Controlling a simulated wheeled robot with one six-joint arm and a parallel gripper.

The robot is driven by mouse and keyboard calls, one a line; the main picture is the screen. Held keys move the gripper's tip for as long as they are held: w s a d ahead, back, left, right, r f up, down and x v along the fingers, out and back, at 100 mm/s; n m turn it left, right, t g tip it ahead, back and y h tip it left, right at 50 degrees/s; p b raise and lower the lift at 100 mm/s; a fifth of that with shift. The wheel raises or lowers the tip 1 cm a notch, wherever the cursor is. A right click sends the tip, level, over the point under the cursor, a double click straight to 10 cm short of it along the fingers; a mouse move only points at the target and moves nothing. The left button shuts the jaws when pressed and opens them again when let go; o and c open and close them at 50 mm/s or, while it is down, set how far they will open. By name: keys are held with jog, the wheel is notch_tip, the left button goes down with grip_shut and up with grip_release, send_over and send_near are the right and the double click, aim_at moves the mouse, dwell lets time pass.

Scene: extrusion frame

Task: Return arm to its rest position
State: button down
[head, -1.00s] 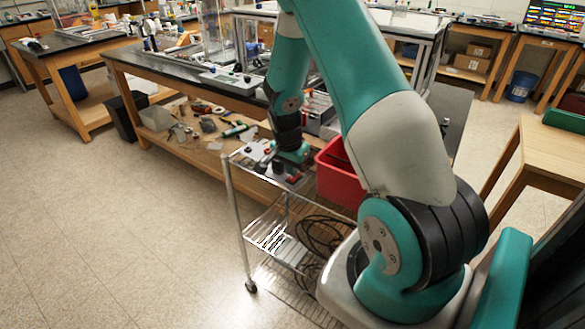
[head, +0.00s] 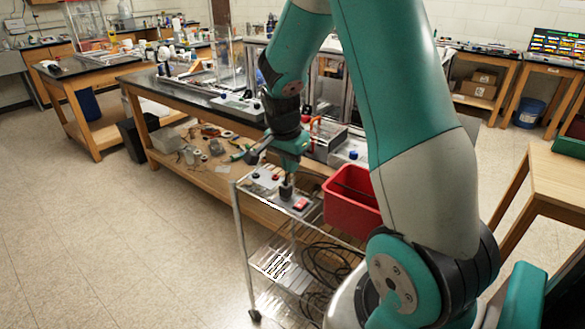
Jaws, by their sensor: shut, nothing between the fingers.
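My arm, teal and grey, reaches from the lower right up and over, then down to its wrist (head: 288,142) above the wire cart. My gripper (head: 254,155) is small and dark at the wrist's left side. It looks shut and empty, clear of the things on the cart. Its fingertips are hard to make out at this size. No rest position is marked in view.
The wire cart (head: 238,215) carries a grey board with a black knob (head: 286,190) and a red part (head: 302,204). A red bin (head: 352,205) stands at its right. A black-topped bench (head: 150,78) is behind; open floor (head: 100,240) lies left.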

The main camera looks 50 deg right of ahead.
dwell(0.4)
jog(key=s+a+r+n+y, duration=0.1)
jog(key=s+a+r+n, duration=0.1)
jog(key=a+r+n, duration=0.3)
jog(key=s+a+n+t+y, duration=0.1)
jog(key=a+n, duration=0.2)
jog(key=a, duration=0.4)
jog(key=s+a+r+n+y, duration=0.2)
jog(key=a+r+n, duration=0.1)
jog(key=a, duration=0.4)
jog(key=s+a+r+n+y, duration=0.1)
jog(key=s+a+r+n, duration=0.1)
jog(key=s+a+n, duration=0.3)
jog(key=s+a+r+n+g+y, duration=0.1)
jog(key=s+a+r+n, duration=0.2)
jog(key=s+a+n, duration=0.3)
jog(key=s+n, duration=0.1)
jog(key=s, duration=0.2)
jog(key=shift+s+a+n, duration=0.25)
jog(key=shift+s+n, duration=0.05)
jog(key=shift+n, duration=0.1)
